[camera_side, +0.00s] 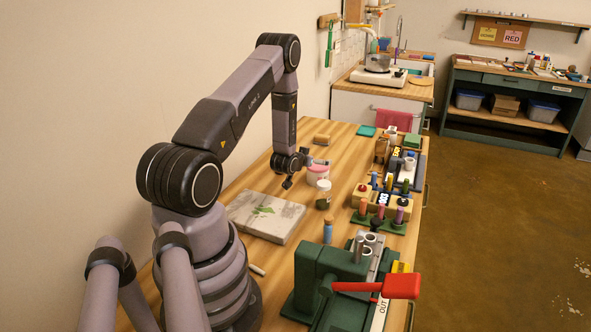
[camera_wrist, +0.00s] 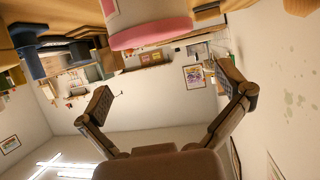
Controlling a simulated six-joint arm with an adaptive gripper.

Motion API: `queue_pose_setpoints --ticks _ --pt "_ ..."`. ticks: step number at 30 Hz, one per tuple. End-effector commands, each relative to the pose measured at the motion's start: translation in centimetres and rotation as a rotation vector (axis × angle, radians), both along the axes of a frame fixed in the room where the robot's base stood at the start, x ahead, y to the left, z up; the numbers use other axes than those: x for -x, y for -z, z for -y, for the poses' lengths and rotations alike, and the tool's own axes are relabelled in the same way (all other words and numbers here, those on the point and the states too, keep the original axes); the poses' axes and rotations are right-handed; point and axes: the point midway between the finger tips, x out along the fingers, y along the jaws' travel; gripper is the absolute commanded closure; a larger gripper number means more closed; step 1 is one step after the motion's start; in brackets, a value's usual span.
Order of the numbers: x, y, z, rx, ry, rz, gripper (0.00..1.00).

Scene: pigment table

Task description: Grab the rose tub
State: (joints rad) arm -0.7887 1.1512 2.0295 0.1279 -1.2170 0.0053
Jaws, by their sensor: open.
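The rose tub (camera_side: 318,174) stands on the wooden table, just to the right of my gripper (camera_side: 306,172) in the side view. It looks pale with a pink lid, and my gripper partly overlaps it there. In the wrist view, which is turned upside down, the tub's pink rim (camera_wrist: 150,33) shows at the top edge and the rest is cut off. My gripper (camera_wrist: 166,92) is open there, its two fingers wide apart with nothing between them. The tub lies outside the fingers. I cannot tell the exact gap to it.
A jar with green contents (camera_side: 323,195) stands close in front of the tub. A blue bottle (camera_side: 328,230) is nearer the camera. A stone slab (camera_side: 266,217) lies to the left. Racks of coloured bottles (camera_side: 383,205) crowd the right side, and a green press (camera_side: 325,272) stands in front.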

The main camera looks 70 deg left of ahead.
Motion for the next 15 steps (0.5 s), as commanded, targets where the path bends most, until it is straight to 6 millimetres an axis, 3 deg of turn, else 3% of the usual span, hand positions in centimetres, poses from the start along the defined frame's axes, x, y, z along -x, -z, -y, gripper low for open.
queue_pose_setpoints --ticks 8,15 --pt "0.0 4.1 0.1 0.002 0.001 -0.002 0.0" --pt "-2.1 4.8 -1.5 0.001 0.001 0.001 0.0"
